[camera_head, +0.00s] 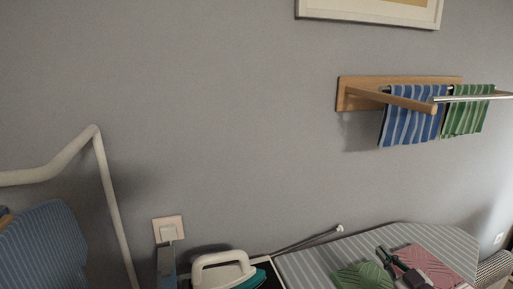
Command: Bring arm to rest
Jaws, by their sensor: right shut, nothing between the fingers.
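My right gripper (384,253) shows at the bottom right, dark, over the striped ironing board (315,267). Its fingers are shut and empty, pointing towards the wall. A green folded cloth (360,276) lies on the board to the left of it. A pink folded cloth (440,262) lies on its right side, partly behind its dark body. Whether the gripper touches the cloths or the board I cannot tell. My left gripper is not in view.
A white and teal iron (222,271) stands at the board's left end. A wooden wall rack (358,97) holds a blue striped towel (411,122) and a green one (466,116). A white bent pole (108,190) and blue striped fabric (42,245) are at left.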

